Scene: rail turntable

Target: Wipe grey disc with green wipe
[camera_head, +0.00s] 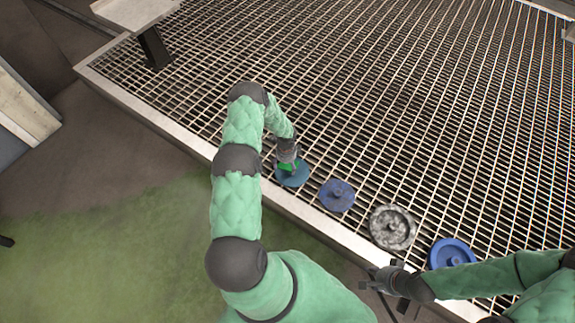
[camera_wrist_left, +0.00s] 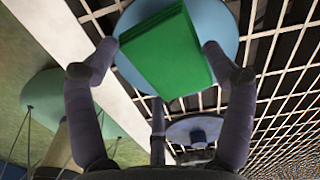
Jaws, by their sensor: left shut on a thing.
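My left gripper (camera_head: 288,165) is shut on the green wipe (camera_wrist_left: 165,50), which looks like a flat green block between the fingers in the left wrist view. In the head view only a small part of the wipe (camera_head: 287,166) shows. The gripper is over the teal-blue disc (camera_head: 299,180), the leftmost of the row; whether the wipe touches it I cannot tell. The mottled grey disc (camera_head: 393,220) lies further right on the grating, with nothing over it. My right gripper (camera_head: 371,279) is at the grating's front edge, below the grey disc; its finger opening is unclear.
A blue-grey disc (camera_head: 337,196) lies between the teal and grey discs. A bright blue disc (camera_head: 438,256) lies right of the grey one, close to my right arm. The metal grating (camera_head: 400,90) behind the row is clear. A pale raised plate (camera_head: 135,12) stands at the back left.

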